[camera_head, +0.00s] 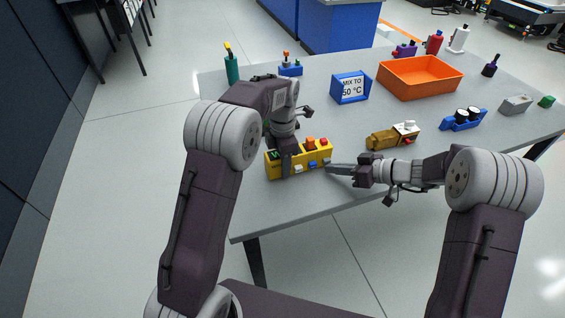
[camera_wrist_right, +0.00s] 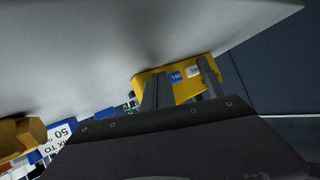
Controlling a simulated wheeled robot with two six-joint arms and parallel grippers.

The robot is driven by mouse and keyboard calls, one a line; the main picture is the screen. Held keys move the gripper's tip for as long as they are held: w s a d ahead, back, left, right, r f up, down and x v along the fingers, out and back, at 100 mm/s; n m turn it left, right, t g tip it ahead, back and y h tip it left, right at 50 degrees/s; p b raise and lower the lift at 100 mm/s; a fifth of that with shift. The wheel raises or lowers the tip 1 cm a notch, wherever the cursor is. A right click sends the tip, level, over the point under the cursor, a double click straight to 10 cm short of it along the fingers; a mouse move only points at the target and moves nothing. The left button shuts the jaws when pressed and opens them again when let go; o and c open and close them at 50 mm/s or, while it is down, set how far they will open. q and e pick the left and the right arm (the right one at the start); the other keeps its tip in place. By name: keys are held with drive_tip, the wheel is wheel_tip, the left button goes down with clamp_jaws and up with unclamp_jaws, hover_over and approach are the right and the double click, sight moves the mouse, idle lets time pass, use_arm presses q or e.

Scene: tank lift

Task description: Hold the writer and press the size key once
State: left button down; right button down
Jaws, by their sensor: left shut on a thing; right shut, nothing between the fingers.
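The writer, a yellow box (camera_head: 318,155), stands near the table's front edge, with a small dark display at its left end, orange and red parts on top and small keys along its front. My left gripper (camera_head: 285,158) is shut on its left part from above. My right gripper (camera_head: 330,167) is shut and empty, its tips at the right end of the front. In the right wrist view the writer (camera_wrist_right: 183,92) shows a white key (camera_wrist_right: 193,72) and a blue key (camera_wrist_right: 175,77); my right fingertips (camera_wrist_right: 158,80) cover what lies beside them. Key labels and contact are unclear.
A brown-yellow device (camera_head: 382,140) lies close behind my right gripper. A blue sign box (camera_head: 350,87), an orange tray (camera_head: 418,90) and a blue holder (camera_head: 463,120) stand further back. A green bottle (camera_head: 232,70) is at the back left. The front right tabletop is clear.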

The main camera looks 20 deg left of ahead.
sight(342, 192)
drive_tip(key=shift+s+d, duration=0.55)
drive_tip(key=shift+s, duration=0.3)
drive_tip(key=shift+s+d, duration=0.6)
drive_tip(key=shift+s, duration=0.2)
drive_tip(key=shift+s+d, duration=0.55)
drive_tip(key=shift+s, duration=0.3)
idle(0.7)
use_arm(q)
drive_tip(key=c, duration=0.7)
unclamp_jaws()
wheel_tip(342, 192, up, 12)
drive_tip(key=shift+r, duration=0.1)
